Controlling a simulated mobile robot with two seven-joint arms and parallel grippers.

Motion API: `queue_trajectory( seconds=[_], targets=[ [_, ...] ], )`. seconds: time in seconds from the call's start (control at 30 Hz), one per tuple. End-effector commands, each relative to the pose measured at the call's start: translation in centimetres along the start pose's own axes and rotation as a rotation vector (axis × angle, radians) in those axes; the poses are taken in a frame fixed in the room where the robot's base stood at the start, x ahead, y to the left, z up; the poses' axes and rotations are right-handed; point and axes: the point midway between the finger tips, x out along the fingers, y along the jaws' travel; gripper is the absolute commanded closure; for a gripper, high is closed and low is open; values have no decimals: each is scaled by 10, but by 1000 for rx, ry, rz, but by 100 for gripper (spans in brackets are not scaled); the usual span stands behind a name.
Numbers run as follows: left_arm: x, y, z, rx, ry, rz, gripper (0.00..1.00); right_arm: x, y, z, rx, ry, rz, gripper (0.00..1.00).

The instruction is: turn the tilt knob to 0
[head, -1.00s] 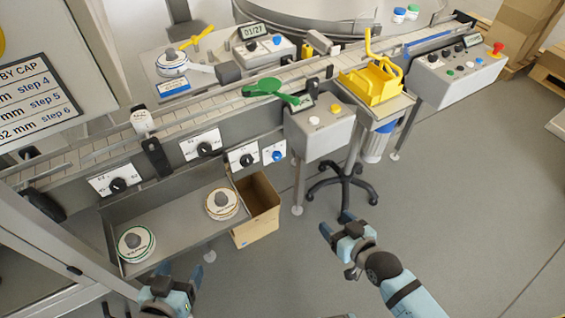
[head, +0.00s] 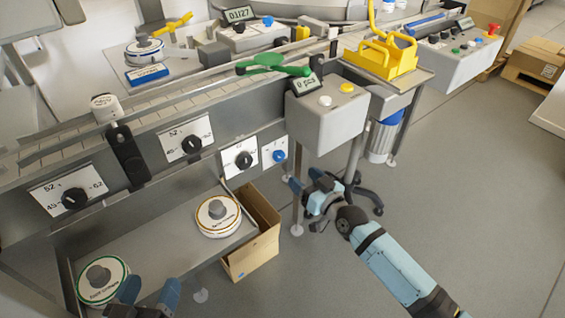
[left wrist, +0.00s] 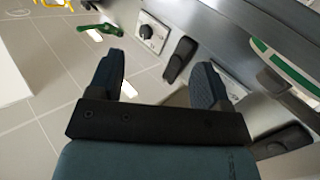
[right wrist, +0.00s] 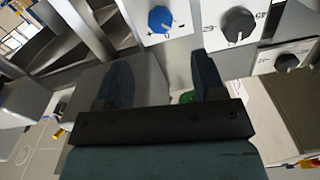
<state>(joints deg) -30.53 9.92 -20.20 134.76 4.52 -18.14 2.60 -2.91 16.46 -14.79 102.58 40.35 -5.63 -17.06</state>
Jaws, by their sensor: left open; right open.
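A blue knob (head: 279,156) sits on a small white plate at the right end of the row of dials on the conveyor's front. In the right wrist view this blue knob (right wrist: 160,19) has a plus and a minus mark beside it. A black knob (head: 243,160) is on the plate just left of it. I cannot read which knob is marked tilt. My right gripper (head: 306,181) is open and empty, below and right of the blue knob, apart from it. My left gripper (head: 150,290) is open and empty near the front of the lower tray.
More black dials (head: 192,144) (head: 73,198) line the conveyor front. The lower tray (head: 150,245) holds two round labelled reels. A cardboard box (head: 258,252) stands below the blue knob. A grey control box (head: 335,115) juts out to its right.

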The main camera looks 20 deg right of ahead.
Motion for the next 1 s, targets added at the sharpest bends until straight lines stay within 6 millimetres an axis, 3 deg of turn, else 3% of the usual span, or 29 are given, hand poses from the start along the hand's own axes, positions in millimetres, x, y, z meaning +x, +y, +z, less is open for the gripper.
queue_trajectory(
  seconds=[0.2, 0.4, 0.6, 0.87, 1.0],
  targets=[
    [3, 9, -15, -12, 96, 35, 28, 49, 0, 2, 2, 3, -1, 37],
    [3, 16, -28, -23, 164, 62, 28, 80, 0, 2, 1, 1, -1, 37],
    [2, 19, -34, -28, 195, 75, 28, 92, 0, 1, 0, 1, -1, 37],
    [1, 19, -38, -29, 202, 77, 28, 94, 0, 0, 0, 0, -1, 37],
    [1, 20, -38, -29, 203, 77, 28, 93, 0, 0, -1, 0, -1, 64]
  ],
)
